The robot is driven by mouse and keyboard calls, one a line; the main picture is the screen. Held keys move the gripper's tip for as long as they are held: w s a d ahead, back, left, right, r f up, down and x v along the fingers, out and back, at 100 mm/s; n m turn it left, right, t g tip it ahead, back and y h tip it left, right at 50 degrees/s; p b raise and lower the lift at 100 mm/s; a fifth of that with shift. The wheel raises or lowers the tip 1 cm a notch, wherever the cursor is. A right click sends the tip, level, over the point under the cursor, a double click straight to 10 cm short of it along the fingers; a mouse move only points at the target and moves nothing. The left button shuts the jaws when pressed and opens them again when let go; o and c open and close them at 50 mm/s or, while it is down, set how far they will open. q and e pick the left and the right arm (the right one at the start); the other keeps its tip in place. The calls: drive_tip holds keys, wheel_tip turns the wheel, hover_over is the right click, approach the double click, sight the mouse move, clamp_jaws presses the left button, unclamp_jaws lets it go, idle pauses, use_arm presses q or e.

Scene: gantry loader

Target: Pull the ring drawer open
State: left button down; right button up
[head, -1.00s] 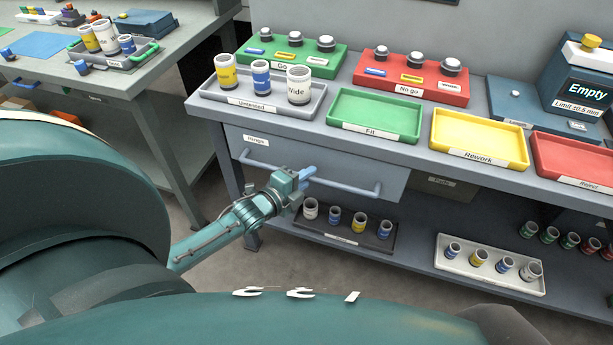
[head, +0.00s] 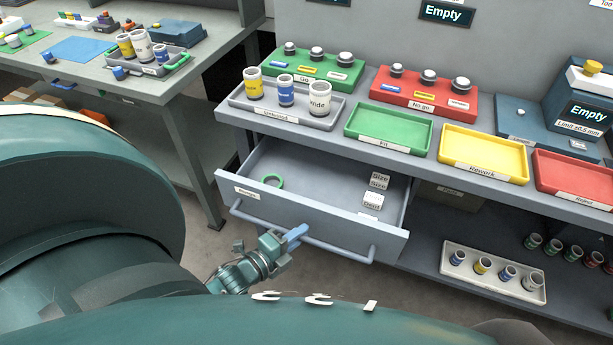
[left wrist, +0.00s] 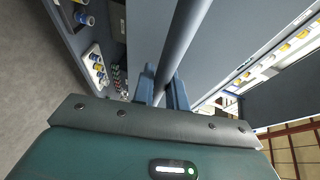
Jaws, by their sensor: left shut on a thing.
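The ring drawer (head: 325,232) is a grey drawer under the bench top, and it stands out from the bench with its inside in view. A green ring (head: 272,181) lies in its left part, and small labelled blocks (head: 373,200) lie in its right part. My left gripper (head: 296,234) is shut on the blue-grey bar handle (head: 340,250) on the drawer front, near its middle. In the left wrist view the handle bar (left wrist: 183,45) runs between the two blue fingers (left wrist: 163,90). My right gripper is not in view.
On the bench top stand a grey tray with three cups (head: 240,99), a green Fit tray (head: 360,132), a yellow Rework tray (head: 470,165) and a red Reject tray (head: 560,190). A white tray of small cups (head: 470,282) sits on the lower shelf. A second bench (head: 150,88) stands at the left.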

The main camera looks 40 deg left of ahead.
use_arm(q)
drive_tip(key=shift+s+d+p, duration=0.2)
drive_tip(key=shift+s+d, duration=0.05)
drive_tip(key=shift+s, duration=0.85)
drive_tip(key=shift+s+d+p, duration=0.15)
drive_tip(key=shift+s+d, duration=0.1)
drive_tip(key=shift+s, duration=0.8)
drive_tip(key=c, duration=1.4)
unclamp_jaws()
drive_tip(key=v, duration=1.3)
drive_tip(key=shift+b, duration=0.45)
drive_tip(key=shift+a, duration=0.1)
